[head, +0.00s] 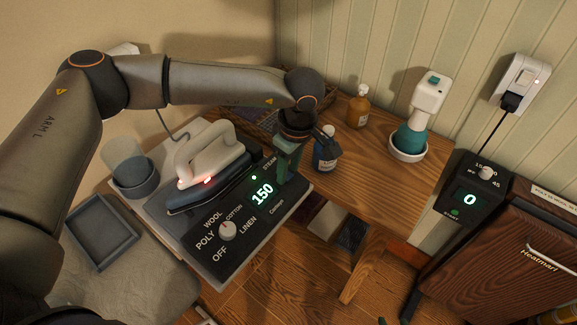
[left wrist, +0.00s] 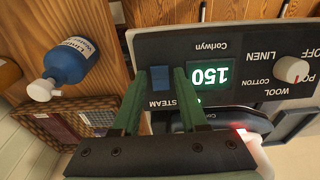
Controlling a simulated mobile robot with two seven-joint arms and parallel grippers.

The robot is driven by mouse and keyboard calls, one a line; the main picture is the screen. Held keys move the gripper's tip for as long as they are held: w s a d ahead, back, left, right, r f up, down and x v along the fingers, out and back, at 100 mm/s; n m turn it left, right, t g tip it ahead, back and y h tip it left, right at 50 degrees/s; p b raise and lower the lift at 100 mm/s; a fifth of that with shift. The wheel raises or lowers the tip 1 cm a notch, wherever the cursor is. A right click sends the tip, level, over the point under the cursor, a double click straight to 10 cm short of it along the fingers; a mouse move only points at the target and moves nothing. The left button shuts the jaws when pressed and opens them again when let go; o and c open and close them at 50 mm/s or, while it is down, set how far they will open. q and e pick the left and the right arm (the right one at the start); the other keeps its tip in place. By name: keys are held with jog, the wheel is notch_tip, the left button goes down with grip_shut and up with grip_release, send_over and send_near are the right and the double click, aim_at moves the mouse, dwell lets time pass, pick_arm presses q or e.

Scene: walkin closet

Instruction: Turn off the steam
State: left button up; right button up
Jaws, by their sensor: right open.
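The steam station (head: 222,262) stands on the wooden table, its dark panel reading 150 in green. A blue switch (left wrist: 161,84) beside the word STEAM shows in the left wrist view. A small green light (head: 254,177) is lit near STEAM in the head view. My left gripper (head: 283,177) is over that end of the panel and hides the switch there. In the left wrist view its green fingers (left wrist: 159,76) are apart, one on each side of the switch. Contact cannot be told. The iron (head: 207,165) rests on the station with a red glow. My right gripper is not in view.
A dark blue linen water bottle (head: 325,158) stands close beside my left gripper. An amber bottle (head: 358,107) and a white-and-teal sprayer (head: 412,135) stand farther back. A timer box (head: 470,190) reads 0 at the right. A grey tray (head: 101,232) lies left of the station.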

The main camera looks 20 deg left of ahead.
pick_arm(q)
jog(key=shift+r, duration=0.1)
notch_tip(320, 180, up, 12)
jog(key=d+b, duration=0.1)
jog(key=shift+s+d, duration=0.25)
jog(key=shift+s, duration=0.05)
jog(key=shift+r, duration=0.1)
dwell(0.4)
